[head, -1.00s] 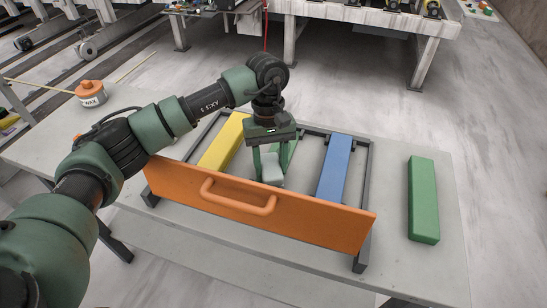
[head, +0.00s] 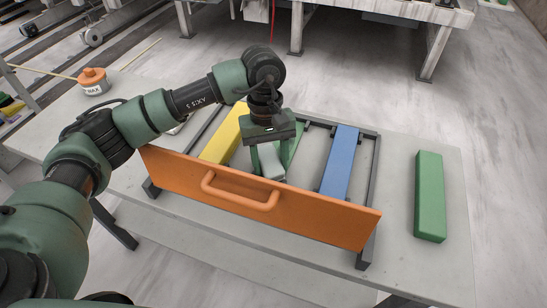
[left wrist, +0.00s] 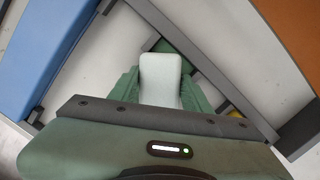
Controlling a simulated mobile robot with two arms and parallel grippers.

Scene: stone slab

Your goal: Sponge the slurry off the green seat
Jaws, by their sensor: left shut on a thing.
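My left gripper (head: 270,160) reaches down into the dark rack (head: 372,170) behind its orange front panel. It is shut on a pale grey-green sponge (head: 270,162), which also shows between the green fingers in the left wrist view (left wrist: 161,78). A green strip, which looks like the green seat (head: 295,142), lies between the yellow block (head: 226,132) and the blue block (head: 340,162); green also shows past the sponge in the wrist view (left wrist: 178,48). The gripper and sponge cover much of it. I cannot make out slurry or whether the sponge touches the seat. My right gripper is not in view.
The orange panel (head: 320,216) with its handle stands along the rack's near side. A loose green block (head: 430,195) lies on the table (head: 455,265) right of the rack.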

